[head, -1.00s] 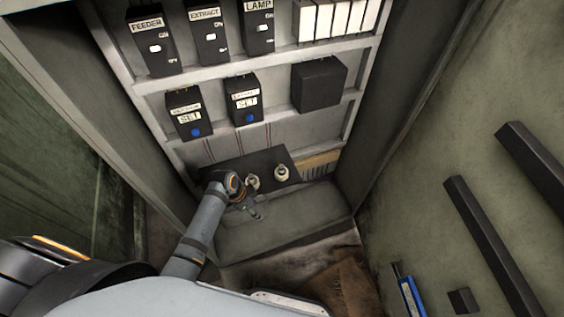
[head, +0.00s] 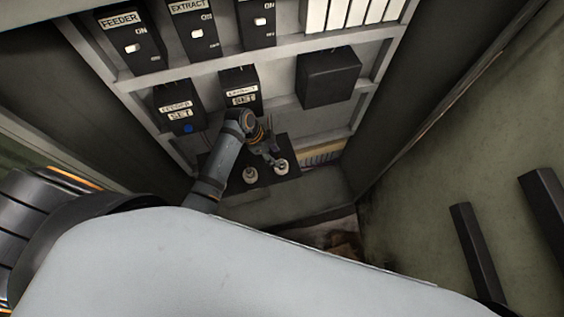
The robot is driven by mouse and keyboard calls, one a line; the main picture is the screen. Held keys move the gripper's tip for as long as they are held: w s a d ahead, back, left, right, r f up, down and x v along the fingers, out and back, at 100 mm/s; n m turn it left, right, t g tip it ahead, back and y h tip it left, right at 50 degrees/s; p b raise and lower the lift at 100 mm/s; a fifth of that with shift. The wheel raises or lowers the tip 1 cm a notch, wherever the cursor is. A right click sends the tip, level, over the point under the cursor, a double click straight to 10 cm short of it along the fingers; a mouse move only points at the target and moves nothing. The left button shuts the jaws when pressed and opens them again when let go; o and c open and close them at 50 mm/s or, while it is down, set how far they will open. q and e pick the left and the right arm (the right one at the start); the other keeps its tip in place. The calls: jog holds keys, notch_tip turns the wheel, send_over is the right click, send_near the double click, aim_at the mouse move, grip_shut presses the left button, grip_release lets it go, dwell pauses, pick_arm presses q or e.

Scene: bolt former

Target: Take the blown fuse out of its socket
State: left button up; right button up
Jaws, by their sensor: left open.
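A dark fuse panel (head: 265,181) sits low in the cabinet. Two pale, round-topped fuses show on it: a left fuse (head: 250,174) and a right fuse (head: 281,167). Part of the panel is hidden behind my left arm, so another socket there cannot be ruled out. I cannot tell from their look which fuse is blown. My left gripper (head: 273,159) is open, with its fingertips just above and beside the right fuse. Whether they touch it is too small to tell. My right gripper is not in view.
Above the panel are two SET boxes (head: 179,107), a plain black box (head: 328,77) and a row of switches, FEEDER (head: 129,42) leftmost. Cabinet side walls close in on both sides. Dark bars (head: 474,250) stand on the right wall.

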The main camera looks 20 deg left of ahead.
aim_at(280, 161)
pick_arm(q)
jog(key=shift+x, duration=2.7)
grip_shut()
